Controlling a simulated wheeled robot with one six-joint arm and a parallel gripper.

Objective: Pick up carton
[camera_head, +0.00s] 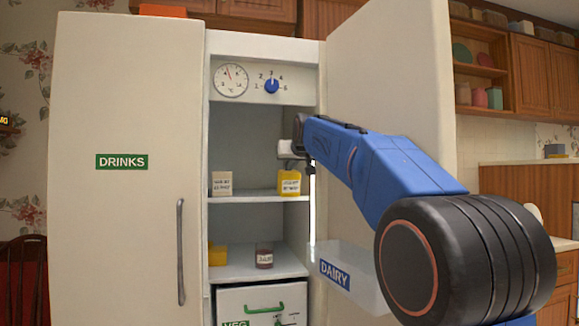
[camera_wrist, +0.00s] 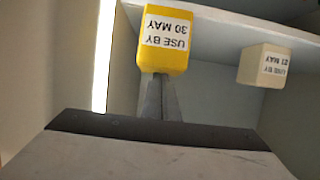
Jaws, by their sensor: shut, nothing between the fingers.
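A yellow carton (camera_head: 289,182) with a "USE BY 30 MAY" label stands on the upper fridge shelf, near its right side. A beige carton (camera_head: 222,183) marked "21 MAY" stands to its left on the same shelf. In the wrist view, the yellow carton (camera_wrist: 165,42) and the beige carton (camera_wrist: 267,65) appear upside down. My gripper (camera_wrist: 158,80) is shut and empty, its fingertips overlapping the edge of the yellow carton in the picture; I cannot tell whether they touch. In the head view, my gripper (camera_head: 287,152) is above and close to the yellow carton.
The fridge's right door (camera_head: 390,80) stands open beside my arm, with a clear "DAIRY" bin (camera_head: 350,275). The left "DRINKS" door (camera_head: 125,220) is closed. The lower shelf (camera_head: 235,272) holds a jar (camera_head: 264,257) and a yellow item (camera_head: 217,254). A "VEG" drawer (camera_head: 260,297) is below.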

